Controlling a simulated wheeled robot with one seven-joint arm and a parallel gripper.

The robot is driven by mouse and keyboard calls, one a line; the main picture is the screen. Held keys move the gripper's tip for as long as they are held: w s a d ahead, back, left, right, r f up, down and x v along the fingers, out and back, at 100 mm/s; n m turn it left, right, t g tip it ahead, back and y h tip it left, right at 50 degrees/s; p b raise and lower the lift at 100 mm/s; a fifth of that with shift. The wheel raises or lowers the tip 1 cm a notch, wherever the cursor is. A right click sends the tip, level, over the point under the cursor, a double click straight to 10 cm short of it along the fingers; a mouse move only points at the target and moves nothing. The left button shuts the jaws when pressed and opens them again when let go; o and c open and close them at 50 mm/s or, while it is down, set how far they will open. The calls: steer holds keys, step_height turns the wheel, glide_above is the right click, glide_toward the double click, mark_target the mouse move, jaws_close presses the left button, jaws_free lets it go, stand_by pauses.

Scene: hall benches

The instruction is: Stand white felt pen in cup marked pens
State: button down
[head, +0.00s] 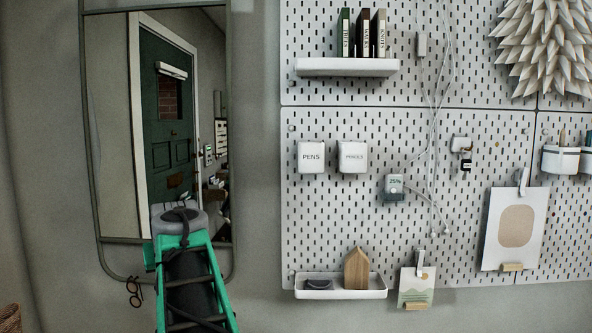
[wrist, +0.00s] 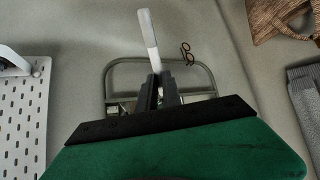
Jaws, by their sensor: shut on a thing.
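The white felt pen (wrist: 148,32) is in my gripper (wrist: 157,80) in the wrist view. My gripper's dark fingers are shut on its lower part, and the pen sticks out past the fingertips, slightly tilted. The cup marked PENS (head: 311,157) is a small white cup on the pegboard in the head view. Its inside cannot be seen from here. My green arm is at the lower left of the head view, left of the cup and apart from it. I cannot make out the pen or the fingertips in the head view.
A similar cup marked PENCILS (head: 352,158) hangs just right of the PENS cup. A shelf with books (head: 347,67) is above, and a tray (head: 341,294) with a wooden house block (head: 357,268) is below. A framed mirror (head: 120,110) stands left, behind my arm.

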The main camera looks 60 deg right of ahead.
steer(key=s+d+r+m+h+p, duration=0.2)
steer(key=s+d+r+h+p, duration=0.35)
steer(key=r, duration=0.75)
steer(key=s+d+r+m+h+p, duration=0.2)
steer(key=s+d+r+p, duration=0.1)
steer(key=s+d+r, duration=0.8)
steer(key=s+d+r+m+h+p, duration=0.2)
steer(key=s+d+r+h+p, duration=0.25)
steer(key=r, duration=0.95)
steer(key=shift+y, duration=0.6)
steer(key=p+x, duration=0.2)
steer(key=x, duration=0.1)
steer(key=p+x, duration=0.3)
steer(key=s+p+x, duration=0.1)
steer(key=p+x, duration=0.1)
steer(key=x, duration=0.1)
steer(key=shift+w+d+r, duration=0.2)
steer(key=shift+d+r, duration=0.1)
steer(key=shift+d, duration=0.2)
steer(key=shift+w+d+p, duration=0.2)
steer(key=shift+d+p, duration=0.15)
steer(key=shift+p, duration=0.15)
steer(key=shift+w+d+f, duration=0.1)
steer(key=shift+d+f, duration=0.1)
step_height(320, 180, down, 5)
steer(key=b, duration=0.4)
steer(key=shift+r+b, duration=0.25)
steer(key=shift+b, duration=0.1)
